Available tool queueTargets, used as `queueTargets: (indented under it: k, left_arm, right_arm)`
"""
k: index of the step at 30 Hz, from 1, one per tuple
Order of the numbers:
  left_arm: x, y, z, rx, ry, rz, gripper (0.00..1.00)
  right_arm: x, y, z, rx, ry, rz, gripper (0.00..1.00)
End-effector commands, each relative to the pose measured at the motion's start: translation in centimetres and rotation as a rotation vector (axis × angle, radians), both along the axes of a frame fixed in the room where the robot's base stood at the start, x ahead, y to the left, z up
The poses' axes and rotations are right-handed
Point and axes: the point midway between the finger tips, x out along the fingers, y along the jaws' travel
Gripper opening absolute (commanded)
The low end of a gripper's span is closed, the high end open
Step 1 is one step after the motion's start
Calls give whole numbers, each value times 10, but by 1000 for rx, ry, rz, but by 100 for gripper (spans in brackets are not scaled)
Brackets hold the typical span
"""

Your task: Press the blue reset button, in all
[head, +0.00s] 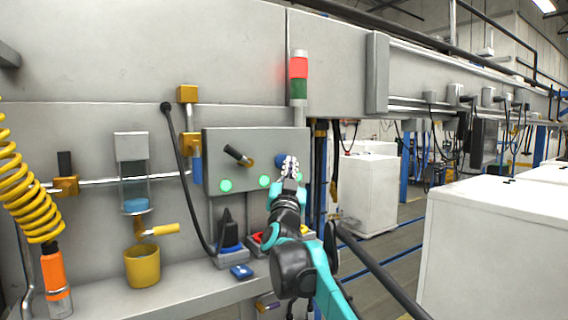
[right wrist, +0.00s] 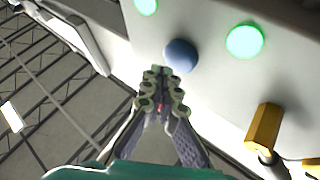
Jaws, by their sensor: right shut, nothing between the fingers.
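The blue button (head: 280,159) is a round knob on the grey control panel (head: 215,143) in the head view. It also shows in the right wrist view (right wrist: 181,55), just beyond the fingertips. My right gripper (head: 290,162) is shut and empty, in front of the panel at the button, and hides the button's right side. In the right wrist view the fingertips (right wrist: 161,78) point at the panel, just below and left of the button. I cannot tell whether they touch it. My left gripper is not in view.
Green lights (head: 226,185) line the panel's lower part, and a black lever (head: 238,155) sits to the left of the button. A red and green signal lamp (head: 298,78) stands above. A yellow cup (head: 142,265) and a blue-bodied plug (head: 231,245) are on the ledge below.

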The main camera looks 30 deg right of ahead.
Motion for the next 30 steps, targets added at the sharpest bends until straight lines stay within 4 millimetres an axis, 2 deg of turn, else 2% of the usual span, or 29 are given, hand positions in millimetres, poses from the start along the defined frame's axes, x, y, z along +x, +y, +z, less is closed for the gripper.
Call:
queueTargets:
  k: [20, 30]
  left_arm:
    - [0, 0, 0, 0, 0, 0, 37]
    - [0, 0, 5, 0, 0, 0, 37]
  right_arm:
    - [0, 0, 0, 0, 0, 0, 0]
    - [8, 1, 1, 0, 0, 0, 0]
